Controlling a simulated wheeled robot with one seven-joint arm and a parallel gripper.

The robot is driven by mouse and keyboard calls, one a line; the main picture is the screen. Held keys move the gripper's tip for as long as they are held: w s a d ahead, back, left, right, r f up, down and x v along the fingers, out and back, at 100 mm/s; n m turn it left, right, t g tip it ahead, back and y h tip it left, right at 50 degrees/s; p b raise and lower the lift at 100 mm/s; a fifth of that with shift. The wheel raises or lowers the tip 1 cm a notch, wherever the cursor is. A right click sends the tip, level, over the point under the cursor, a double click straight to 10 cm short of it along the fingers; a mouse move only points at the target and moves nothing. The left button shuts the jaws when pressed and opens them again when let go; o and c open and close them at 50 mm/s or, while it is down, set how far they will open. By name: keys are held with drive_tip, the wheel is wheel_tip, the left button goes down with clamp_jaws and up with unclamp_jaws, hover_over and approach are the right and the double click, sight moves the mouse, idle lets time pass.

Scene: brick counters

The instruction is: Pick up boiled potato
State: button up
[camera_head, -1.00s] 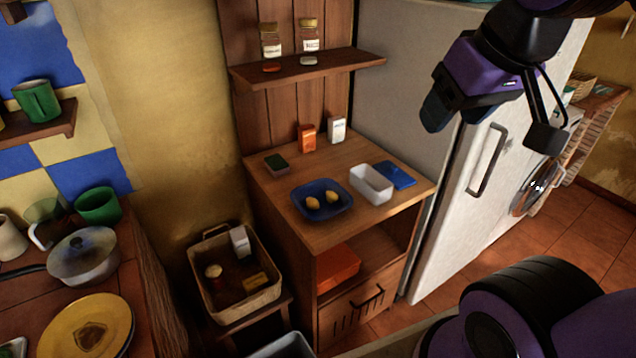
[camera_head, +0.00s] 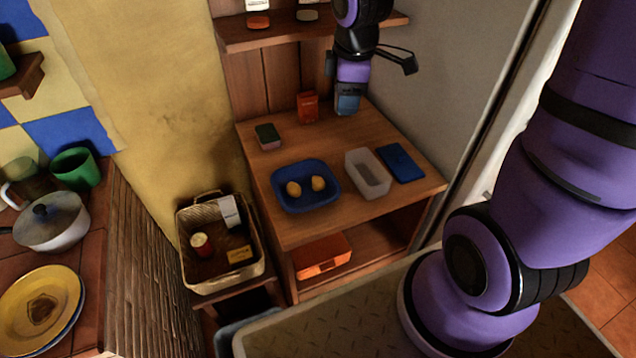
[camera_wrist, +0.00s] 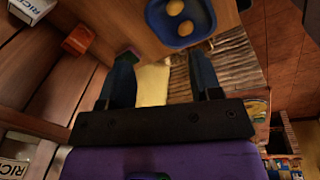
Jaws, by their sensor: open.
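Two yellow boiled potatoes, a left one (camera_head: 293,189) and a right one (camera_head: 318,183), lie in a blue square bowl (camera_head: 288,208) on the wooden cabinet top. In the wrist view the potatoes (camera_wrist: 174,7) (camera_wrist: 185,29) and the bowl (camera_wrist: 208,18) show at the top edge, beyond the fingertips. My gripper (camera_head: 347,108) is above the back of the cabinet top, behind and to the right of the bowl. In the wrist view my gripper (camera_wrist: 163,72) has its fingers spread, with nothing between them.
A white container (camera_head: 368,184) and a flat blue item (camera_head: 401,163) are right of the bowl. An orange box (camera_head: 307,107) and a small green-topped block (camera_head: 268,136) stand behind it. A shelf (camera_head: 285,30) overhangs the back.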

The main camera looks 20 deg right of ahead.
drive_tip(key=w+a+f+n+g+y, duration=0.15)
drive_tip(key=f+n, duration=0.25)
drive_tip(key=f, duration=0.4)
drive_tip(key=w+a+f+n, duration=0.1)
drive_tip(key=w+f+n, duration=0.15)
drive_tip(key=f, duration=0.45)
hover_over(319, 179)
drive_tip(key=d, duration=0.1)
drive_tip(key=shift+n, duration=0.35)
drive_tip(key=f, duration=0.5)
drive_tip(key=shift+w+f, duration=0.2)
drive_tip(key=shift+f, duration=0.1)
drive_tip(key=shift+g, duration=0.25)
drive_tip(key=f, duration=0.2)
drive_tip(key=a+f, duration=0.1)
drive_tip(key=f, duration=0.1)
drive_tip(key=shift+s+f, duration=0.1)
drive_tip(key=shift+s, duration=0.2)
drive_tip(key=shift+f, duration=0.55)
drive_tip(key=shift+c, duration=0.2)
drive_tip(key=c, duration=0.6)
